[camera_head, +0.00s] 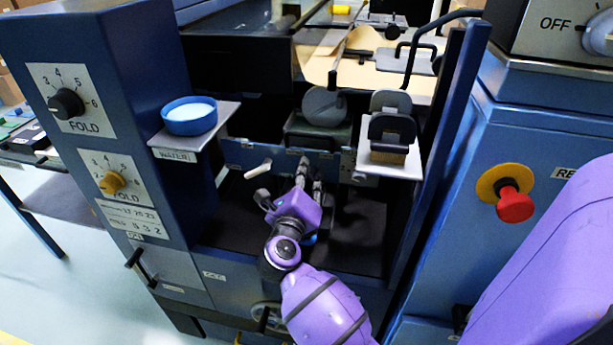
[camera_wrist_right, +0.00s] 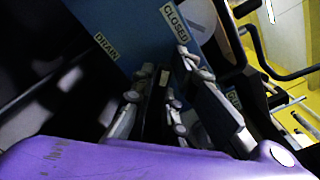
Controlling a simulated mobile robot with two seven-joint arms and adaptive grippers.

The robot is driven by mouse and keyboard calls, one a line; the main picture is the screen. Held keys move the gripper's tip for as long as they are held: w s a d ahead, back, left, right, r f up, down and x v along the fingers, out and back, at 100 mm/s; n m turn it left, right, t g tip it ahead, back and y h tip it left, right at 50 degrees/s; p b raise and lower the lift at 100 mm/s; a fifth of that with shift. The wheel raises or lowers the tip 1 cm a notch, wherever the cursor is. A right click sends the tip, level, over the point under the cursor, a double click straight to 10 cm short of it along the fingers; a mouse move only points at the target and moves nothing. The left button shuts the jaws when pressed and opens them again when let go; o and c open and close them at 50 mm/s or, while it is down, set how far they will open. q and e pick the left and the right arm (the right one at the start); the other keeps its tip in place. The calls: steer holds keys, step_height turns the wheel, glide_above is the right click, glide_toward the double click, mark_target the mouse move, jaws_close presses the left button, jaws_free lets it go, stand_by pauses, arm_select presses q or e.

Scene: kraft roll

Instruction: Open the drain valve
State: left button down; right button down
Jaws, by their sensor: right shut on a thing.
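The drain valve sits low on a blue panel (camera_head: 330,160) inside the machine. In the right wrist view the panel carries a "DRAIN" label (camera_wrist_right: 105,45) and a "CLOSED" label (camera_wrist_right: 175,24). My right gripper (camera_head: 304,166) reaches in at this panel. In the right wrist view my right gripper (camera_wrist_right: 168,72) has its fingers on both sides of a dark valve handle (camera_wrist_right: 158,100) and is shut on it. The fingers and shadow hide most of the handle. The handle lies near the "CLOSED" label. My left gripper is not in view.
A white-tipped lever (camera_head: 258,168) stands just left of my right gripper. A blue water bowl (camera_head: 190,115) is on a shelf at left. A small right shelf (camera_head: 405,160) holds dark rounded pieces. A red knob (camera_head: 514,206) sticks out at right.

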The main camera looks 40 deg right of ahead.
steer(key=shift+s+d+r+m+b, duration=0.1)
steer(key=shift+m+b, duration=0.25)
steer(key=shift+m, duration=1)
steer(key=shift+s+d+m+b, duration=0.1)
steer(key=shift+m+b, duration=0.25)
steer(key=shift+m, duration=1)
steer(key=c, duration=1.8)
jaws_free()
steer(key=shift+a, duration=0.15)
steer(key=shift+s+a, duration=0.2)
steer(key=shift+a, duration=0.05)
steer(key=v, duration=1.1)
steer(key=shift+s, duration=0.1)
